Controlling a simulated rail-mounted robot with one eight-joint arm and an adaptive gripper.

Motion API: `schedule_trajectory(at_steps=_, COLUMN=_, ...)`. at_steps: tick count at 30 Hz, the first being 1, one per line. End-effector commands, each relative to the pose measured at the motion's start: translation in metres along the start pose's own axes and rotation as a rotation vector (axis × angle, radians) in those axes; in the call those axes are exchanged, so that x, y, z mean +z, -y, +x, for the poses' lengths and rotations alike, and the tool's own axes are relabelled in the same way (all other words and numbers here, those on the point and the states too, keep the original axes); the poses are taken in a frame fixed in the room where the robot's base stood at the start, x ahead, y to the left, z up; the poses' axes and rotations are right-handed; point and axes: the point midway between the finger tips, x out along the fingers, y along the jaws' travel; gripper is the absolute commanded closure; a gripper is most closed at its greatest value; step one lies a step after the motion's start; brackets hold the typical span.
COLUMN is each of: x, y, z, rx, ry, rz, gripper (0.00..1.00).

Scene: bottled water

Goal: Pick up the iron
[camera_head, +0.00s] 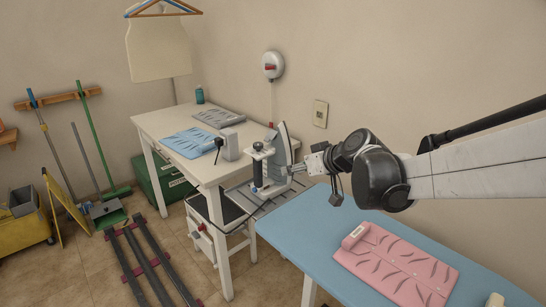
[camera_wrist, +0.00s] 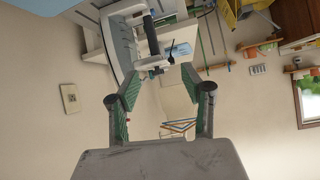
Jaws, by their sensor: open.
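The iron (camera_head: 283,150) stands upright on its heel, on a metal rest (camera_head: 240,194) at the far end of the blue ironing board. It has a pale grey soleplate and a dark handle. My gripper (camera_head: 300,168) is just right of the iron in the head view; its fingers are small there and partly hard to make out. In the wrist view, my gripper (camera_wrist: 160,72) is open, with green-padded fingers spread and nothing between them. The iron (camera_wrist: 121,42) shows beyond the fingertips, up and to the left, with its black handle (camera_wrist: 151,36) near the picture's top.
The blue ironing board (camera_head: 300,232) carries a folded pink cloth (camera_head: 398,262). A white table (camera_head: 150,121) behind holds folded blue and grey cloths and a white device (camera_head: 228,145). The wall (camera_head: 400,60) stands close behind the iron. Brooms and a yellow bucket are far left.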

Motion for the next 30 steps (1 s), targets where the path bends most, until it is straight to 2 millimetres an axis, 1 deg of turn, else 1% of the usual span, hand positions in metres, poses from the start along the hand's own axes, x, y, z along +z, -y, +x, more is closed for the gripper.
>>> schedule_trajectory(at_steps=1, x=0.002, y=-0.005, z=0.020, rx=-0.012, ry=-0.019, rz=-0.013, gripper=0.57)
schedule_trajectory(at_steps=6, x=0.003, y=-0.020, z=0.073, rx=-0.049, ry=-0.093, rz=-0.065, gripper=0.57)
schedule_trajectory(at_steps=9, x=0.005, y=-0.027, z=0.100, rx=-0.065, ry=-0.132, rz=-0.091, gripper=0.57)
schedule_trajectory(at_steps=12, x=0.008, y=-0.032, z=0.120, rx=-0.075, ry=-0.163, rz=-0.112, gripper=0.57)
schedule_trajectory(at_steps=15, x=0.010, y=-0.035, z=0.133, rx=-0.081, ry=-0.184, rz=-0.125, gripper=0.57)
schedule_trajectory(at_steps=20, x=0.009, y=-0.036, z=0.145, rx=-0.085, ry=-0.196, rz=-0.133, gripper=0.57)
schedule_trajectory(at_steps=22, x=0.008, y=-0.035, z=0.153, rx=-0.086, ry=-0.196, rz=-0.134, gripper=0.57)
schedule_trajectory(at_steps=30, x=-0.001, y=-0.031, z=0.200, rx=-0.085, ry=-0.195, rz=-0.133, gripper=0.57)
